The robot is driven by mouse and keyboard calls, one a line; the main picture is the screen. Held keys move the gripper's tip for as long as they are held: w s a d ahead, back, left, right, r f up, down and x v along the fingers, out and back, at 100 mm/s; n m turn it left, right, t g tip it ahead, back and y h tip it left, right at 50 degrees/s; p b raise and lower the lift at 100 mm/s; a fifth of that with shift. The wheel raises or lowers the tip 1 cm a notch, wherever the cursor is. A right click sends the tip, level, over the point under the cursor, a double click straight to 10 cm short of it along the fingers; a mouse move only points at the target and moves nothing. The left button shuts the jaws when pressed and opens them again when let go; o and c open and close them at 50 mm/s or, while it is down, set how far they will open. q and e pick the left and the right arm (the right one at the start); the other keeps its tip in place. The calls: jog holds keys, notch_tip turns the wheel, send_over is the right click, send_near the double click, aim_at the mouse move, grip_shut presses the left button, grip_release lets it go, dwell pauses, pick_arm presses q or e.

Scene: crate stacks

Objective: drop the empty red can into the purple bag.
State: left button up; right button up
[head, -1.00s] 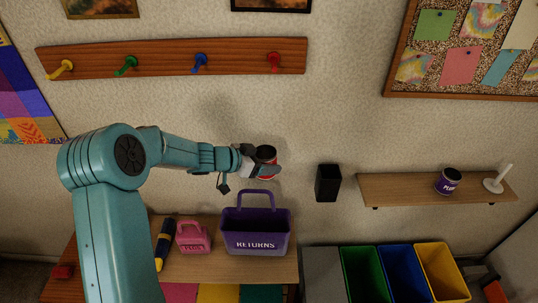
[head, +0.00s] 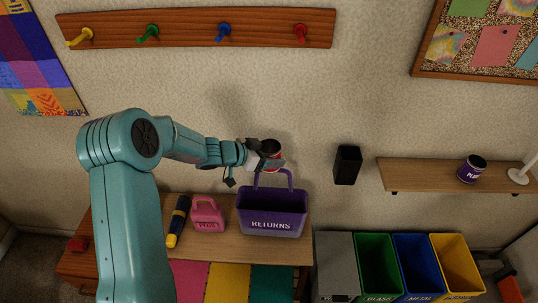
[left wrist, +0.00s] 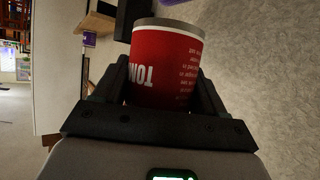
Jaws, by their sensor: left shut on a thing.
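My left gripper (head: 268,158) is shut on the red can (head: 272,147). The can also fills the middle of the left wrist view (left wrist: 165,66), between the two dark fingers, with white lettering and a grey rim. In the head view its dark open top faces up. The purple bag (head: 271,223), marked RETURNS, stands on the wooden table with its handle up. The can appears just above the bag's handle in the picture; how far it is in front of or behind the bag I cannot tell. My right gripper is not in view.
A black holder (head: 347,165) is on the wall to the right. A shelf (head: 425,174) holds a purple can (head: 471,169). Several coloured bins stand at lower right.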

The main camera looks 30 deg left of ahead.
pick_arm(q)
jog(key=shift+f+b, duration=0.55)
jog(key=shift+f, duration=0.4)
jog(key=shift+s+r, duration=0.15)
jog(key=shift+r, duration=0.05)
jog(key=o, duration=1.1)
jog(key=shift+a+f, duration=0.1)
jog(key=v, duration=1.6)
jog(key=shift+s, duration=0.15)
